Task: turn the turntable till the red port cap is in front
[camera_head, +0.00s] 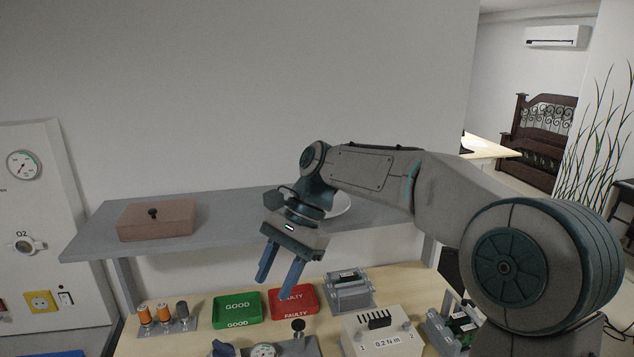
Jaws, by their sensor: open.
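A pale round disc (342,204) shows behind my wrist on the grey shelf. It may be the turntable, but my arm hides most of it. I see no red port cap. My gripper (275,288) is open and empty, its two blue fingers pointing down and apart. In the picture it lies in front of the shelf's front edge, above the red tray.
A brown box (157,222) with a black knob sits on the left of the shelf (228,217).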

